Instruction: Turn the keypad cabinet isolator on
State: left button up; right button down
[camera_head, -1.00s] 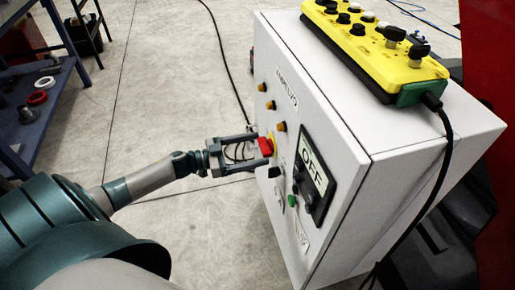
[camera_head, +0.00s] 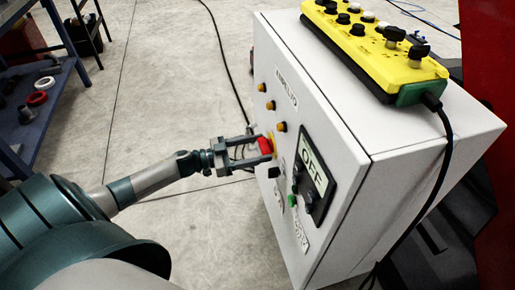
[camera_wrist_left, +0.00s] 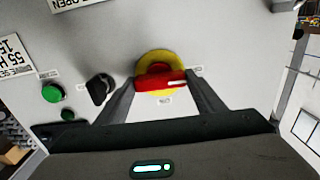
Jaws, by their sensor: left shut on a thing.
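The keypad cabinet (camera_head: 350,185) is a white box with its control face turned to the left. Its isolator is a red handle (camera_head: 266,146) on a yellow disc, which also shows in the wrist view (camera_wrist_left: 160,82) with the yellow disc (camera_wrist_left: 158,60) around it. My left gripper (camera_head: 262,147) is shut on the red handle, with a finger at each end of it in the wrist view. A display (camera_head: 314,165) on the cabinet face reads OFF. My right gripper is in neither view.
In the wrist view, a black knob (camera_wrist_left: 100,88) and a green button (camera_wrist_left: 52,92) are left of the handle. A blue shelf (camera_head: 45,100) stands far left.

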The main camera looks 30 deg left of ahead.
pick_arm(q)
jog(key=shift+m, duration=0.3)
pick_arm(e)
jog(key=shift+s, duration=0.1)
pick_arm(q)
jog(key=m, duration=0.4)
jog(key=shift+p, duration=0.35)
jog(key=m, duration=0.2)
jog(key=shift+m, duration=0.4)
jog(key=m, duration=0.2)
jog(key=shift+m, duration=0.4)
jog(key=m+b, duration=0.1)
jog(key=m, duration=0.4)
jog(key=shift+f+b, duration=0.1)
jog(key=shift+b, duration=0.2)
jog(key=shift+m, duration=0.8)
jog(key=shift+m+b, duration=0.4)
jog(key=shift+m, duration=0.2)
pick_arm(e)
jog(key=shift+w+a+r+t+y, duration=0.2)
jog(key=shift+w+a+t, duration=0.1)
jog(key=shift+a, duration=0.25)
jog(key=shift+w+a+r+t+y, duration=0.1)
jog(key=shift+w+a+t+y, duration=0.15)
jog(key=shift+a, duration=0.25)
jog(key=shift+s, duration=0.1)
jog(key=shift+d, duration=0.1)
